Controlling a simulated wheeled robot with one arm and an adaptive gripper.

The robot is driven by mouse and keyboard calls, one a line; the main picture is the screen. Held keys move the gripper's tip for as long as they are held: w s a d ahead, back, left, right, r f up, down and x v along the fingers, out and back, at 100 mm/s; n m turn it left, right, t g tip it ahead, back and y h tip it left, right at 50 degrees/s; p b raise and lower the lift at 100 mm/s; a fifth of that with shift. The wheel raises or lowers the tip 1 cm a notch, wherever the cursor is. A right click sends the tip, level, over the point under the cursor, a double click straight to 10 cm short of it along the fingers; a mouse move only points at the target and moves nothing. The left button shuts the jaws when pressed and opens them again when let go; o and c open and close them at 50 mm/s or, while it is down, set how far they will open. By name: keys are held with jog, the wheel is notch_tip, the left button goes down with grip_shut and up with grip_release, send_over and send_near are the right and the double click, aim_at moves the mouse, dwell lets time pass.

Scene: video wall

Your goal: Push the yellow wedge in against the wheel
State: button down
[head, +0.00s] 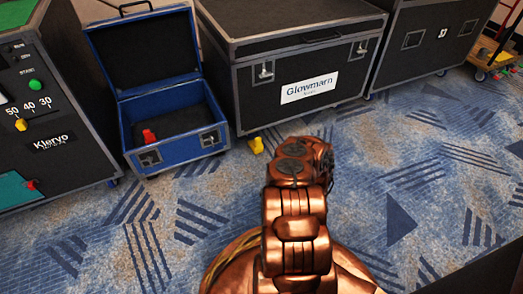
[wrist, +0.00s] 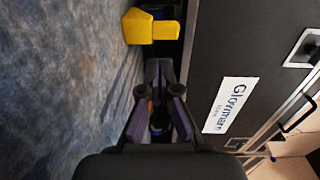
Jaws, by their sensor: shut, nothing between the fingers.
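The yellow wedge (head: 256,145) lies on the carpet at the lower left front corner of the black Glowmarn case. It also shows at the top of the wrist view (wrist: 140,27), with its narrower part toward the case. My gripper (wrist: 160,68) is shut and empty in the wrist view, low beside the case front. Its tips point toward the wedge, with a small gap between. In the head view my copper arm hides the gripper. The wheel is not clearly visible; the space under the case is dark.
The black Glowmarn case (head: 300,85) stands at the back. An open blue case (head: 172,115) with a red item (head: 149,136) inside is to its left. A black control cabinet (head: 55,110) stands far left. The patterned carpet (head: 130,235) in front is clear.

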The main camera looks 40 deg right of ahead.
aim_at(259, 144)
jog(key=shift+s+f+m, duration=0.25)
jog(key=shift+s+m, duration=0.05)
jog(key=shift+s, duration=0.5)
jog(key=b+x, duration=0.3)
jog(key=x, duration=0.9)
jog(key=shift+w+d+r, duration=0.1)
jog(key=shift+w+d, duration=0.05)
jog(key=shift+w, duration=0.15)
jog(key=shift+w+d+r+b, duration=0.1)
jog(key=shift+w+d+b, duration=0.2)
jog(key=shift+w, duration=0.25)
